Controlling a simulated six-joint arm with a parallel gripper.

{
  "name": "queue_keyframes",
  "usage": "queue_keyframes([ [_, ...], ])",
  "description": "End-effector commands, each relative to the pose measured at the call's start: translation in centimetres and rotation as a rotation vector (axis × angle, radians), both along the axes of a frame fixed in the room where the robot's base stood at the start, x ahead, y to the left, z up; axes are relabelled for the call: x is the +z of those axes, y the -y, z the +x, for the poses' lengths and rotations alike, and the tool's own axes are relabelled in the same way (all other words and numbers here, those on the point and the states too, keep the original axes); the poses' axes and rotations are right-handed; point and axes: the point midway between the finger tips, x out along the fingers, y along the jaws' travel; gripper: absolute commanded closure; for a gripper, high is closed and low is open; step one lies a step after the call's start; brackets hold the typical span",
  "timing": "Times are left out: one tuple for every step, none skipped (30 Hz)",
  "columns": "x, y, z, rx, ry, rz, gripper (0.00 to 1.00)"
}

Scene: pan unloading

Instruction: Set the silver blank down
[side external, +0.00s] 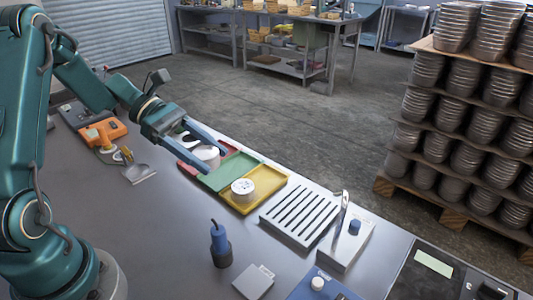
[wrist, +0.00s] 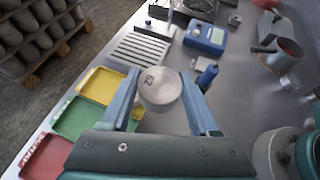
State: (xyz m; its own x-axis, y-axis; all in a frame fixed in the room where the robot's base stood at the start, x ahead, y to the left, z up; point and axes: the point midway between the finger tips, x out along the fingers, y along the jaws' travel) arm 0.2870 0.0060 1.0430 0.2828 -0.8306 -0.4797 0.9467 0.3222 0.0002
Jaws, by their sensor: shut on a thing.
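The silver blank (wrist: 160,88) is a short round disc with dark marks on its top. In the wrist view it sits between the two blue fingers of my gripper (wrist: 161,80), which is shut on it. In the side view the blank (side external: 207,154) shows between the fingers of my gripper (side external: 213,160), near the red and green trays; its height over them is hard to judge. Another pale round blank (side external: 242,189) with marks on top lies in the yellow tray (side external: 270,177); I cannot make it out in the wrist view.
The green tray (wrist: 80,117) lies between the yellow tray and the red tray (wrist: 45,158). A slotted rack (side external: 300,214) stands beyond the yellow tray. A dark blue tool (side external: 220,246) stands upright on the bench. Bare bench lies on my side of the trays.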

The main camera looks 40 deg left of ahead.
Motion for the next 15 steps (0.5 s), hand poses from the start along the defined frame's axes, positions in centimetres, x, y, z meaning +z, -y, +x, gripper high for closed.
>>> queue_keyframes([
  [0.3, -0.1, 1.4, -0.002, 0.004, 0.001, 1.00],
  [0.5, -0.2, 2.2, 0.000, 0.005, 0.000, 1.00],
  [0.7, -0.1, 3.1, -0.001, 0.004, 0.001, 1.00],
  [0.9, 0.0, 3.8, -0.003, 0.004, 0.001, 1.00],
  [1.1, 0.1, 4.5, -0.004, 0.003, 0.000, 1.00],
  [1.3, 0.3, 5.3, -0.010, 0.003, 0.000, 1.00],
  [1.4, 0.5, 5.9, -0.014, 0.002, -0.001, 1.00],
  [1.5, 0.7, 6.4, -0.020, 0.002, 0.000, 1.00],
  [1.7, 1.0, 7.0, -0.028, 0.002, 0.000, 1.00],
  [1.7, 1.3, 7.4, -0.034, 0.000, 0.000, 1.00],
  [1.8, 1.5, 7.7, -0.041, 0.001, -0.001, 1.00],
  [1.8, 1.8, 8.1, -0.051, 0.000, -0.001, 1.00],
  [1.8, 2.0, 8.3, -0.059, 0.000, -0.001, 1.00],
  [1.8, 2.3, 8.5, -0.067, -0.001, -0.001, 1.00],
  [1.7, 2.6, 8.7, -0.076, -0.001, -0.002, 1.00],
])
